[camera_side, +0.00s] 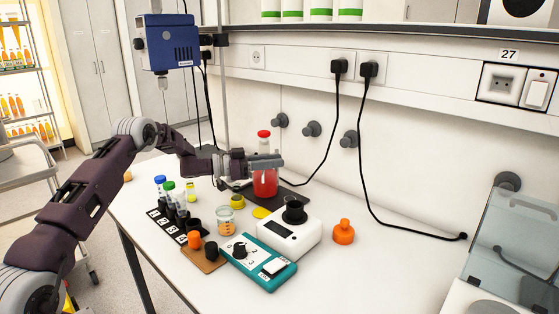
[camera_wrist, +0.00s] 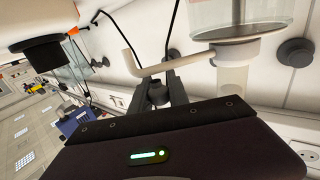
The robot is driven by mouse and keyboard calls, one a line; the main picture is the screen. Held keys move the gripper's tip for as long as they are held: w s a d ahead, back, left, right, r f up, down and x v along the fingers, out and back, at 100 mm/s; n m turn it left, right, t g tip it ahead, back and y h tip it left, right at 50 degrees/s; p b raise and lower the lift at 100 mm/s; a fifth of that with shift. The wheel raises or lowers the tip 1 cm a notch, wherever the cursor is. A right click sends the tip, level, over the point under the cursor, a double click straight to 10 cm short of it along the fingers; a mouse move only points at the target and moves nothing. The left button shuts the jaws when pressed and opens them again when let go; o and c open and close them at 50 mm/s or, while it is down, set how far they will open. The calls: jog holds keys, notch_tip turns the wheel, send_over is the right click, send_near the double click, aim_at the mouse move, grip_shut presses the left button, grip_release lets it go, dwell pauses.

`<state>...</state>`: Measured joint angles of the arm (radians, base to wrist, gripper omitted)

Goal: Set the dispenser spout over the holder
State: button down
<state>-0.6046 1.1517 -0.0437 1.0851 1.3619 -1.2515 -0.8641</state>
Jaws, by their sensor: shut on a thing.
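The dispenser is a clear bottle of red liquid (camera_side: 265,183) with a red cap, standing upright behind the small items on the bench. In the wrist view, which is upside down, its clear body (camera_wrist: 240,12) shows with a white collar round the neck. A beige bent spout (camera_wrist: 150,70) sticks out from this collar. My gripper (camera_side: 268,160) is at the bottle's neck, its fingers (camera_wrist: 167,82) shut on the spout. A black cup, likely the holder (camera_side: 294,212), sits on a white device. It also shows in the wrist view (camera_wrist: 45,55), apart from the spout's free end.
A teal box (camera_side: 258,268) with a knob stands in front of the white device (camera_side: 285,241). A beaker (camera_side: 226,220) and a rack of capped tubes (camera_side: 170,226) are left of it. An orange flask (camera_side: 343,232) stands right. The bench's right part is mostly clear.

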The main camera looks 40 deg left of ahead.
jog(key=shift+s+a+m+g+h, duration=0.35)
jog(key=shift+s+m+g+h, duration=0.1)
jog(key=shift+m+g+h, duration=0.3)
jog(key=shift+s+a+m+g+h, duration=0.3)
jog(key=shift+s+m+g+h, duration=0.1)
jog(key=shift+m+g+h, duration=0.35)
jog(key=shift+r, duration=0.1)
jog(key=c, duration=1.3)
grip_release()
jog(key=shift+o, duration=0.2)
jog(key=v, duration=0.7)
